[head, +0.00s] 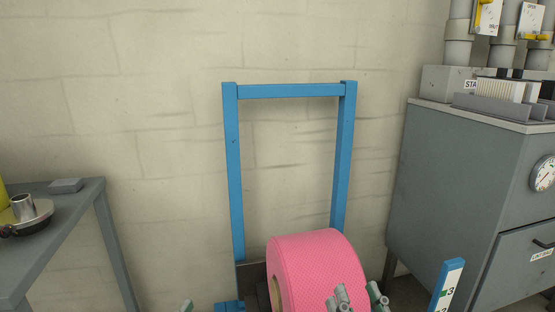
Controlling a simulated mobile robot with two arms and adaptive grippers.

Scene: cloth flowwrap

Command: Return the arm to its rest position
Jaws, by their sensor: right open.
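My right gripper (359,298) is at the bottom edge of the head view, open, with its grey-green fingers apart. It is in front of the lower right part of a large pink roll (318,262). No cloth or other item shows between its fingers. I cannot tell whether the fingers touch the roll. A small grey-green tip (187,306) at the bottom edge, left of the roll, looks like part of my left gripper. The rest of it is out of frame. Both arms are mostly hidden below the picture.
A blue upright frame (290,91) stands behind the roll against the block wall. A grey table (62,222) with a metal cup (23,207) is at left. A grey cabinet (450,190) with a gauge is at right. A blue numbered post (447,285) stands before it.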

